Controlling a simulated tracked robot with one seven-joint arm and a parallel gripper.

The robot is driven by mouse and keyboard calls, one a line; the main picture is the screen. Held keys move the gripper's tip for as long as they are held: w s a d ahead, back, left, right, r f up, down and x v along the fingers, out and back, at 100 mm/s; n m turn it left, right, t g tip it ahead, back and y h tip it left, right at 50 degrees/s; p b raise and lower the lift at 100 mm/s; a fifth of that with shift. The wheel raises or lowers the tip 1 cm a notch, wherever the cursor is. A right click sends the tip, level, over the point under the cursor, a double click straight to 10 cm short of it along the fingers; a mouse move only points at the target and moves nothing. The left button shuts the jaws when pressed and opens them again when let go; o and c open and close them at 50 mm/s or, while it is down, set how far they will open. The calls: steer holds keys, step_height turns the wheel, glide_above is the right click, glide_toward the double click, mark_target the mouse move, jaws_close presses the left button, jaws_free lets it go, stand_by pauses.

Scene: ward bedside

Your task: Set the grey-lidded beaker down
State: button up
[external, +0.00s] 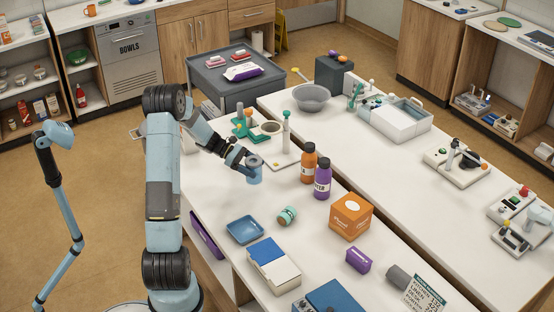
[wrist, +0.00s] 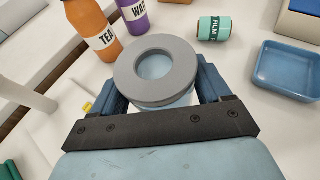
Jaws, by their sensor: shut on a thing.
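The grey-lidded beaker (external: 254,172) is light blue with a ring-shaped grey lid (wrist: 140,72). My gripper (external: 246,166) is shut on it, with one finger on each side just below the lid in the wrist view (wrist: 158,98). The beaker looks upright. It is over the white table (external: 200,190), near the middle. Whether its base touches the table I cannot tell, as the lid and fingers hide it in the wrist view.
An orange bottle (external: 308,163) and a purple bottle (external: 322,178) stand to the right. A green-labelled can (external: 287,215) and a blue tray (external: 244,230) are nearer the front. A green-and-white stand (external: 286,140) is behind. Bare table lies between beaker and tray.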

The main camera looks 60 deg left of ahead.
steer(key=shift+w+a+f, duration=0.3)
steer(key=shift+w+f, duration=0.3)
steer(key=shift+f, duration=1.75)
steer(key=o, duration=1.3)
steer(key=shift+f, duration=0.1)
steer(key=v, duration=1.2)
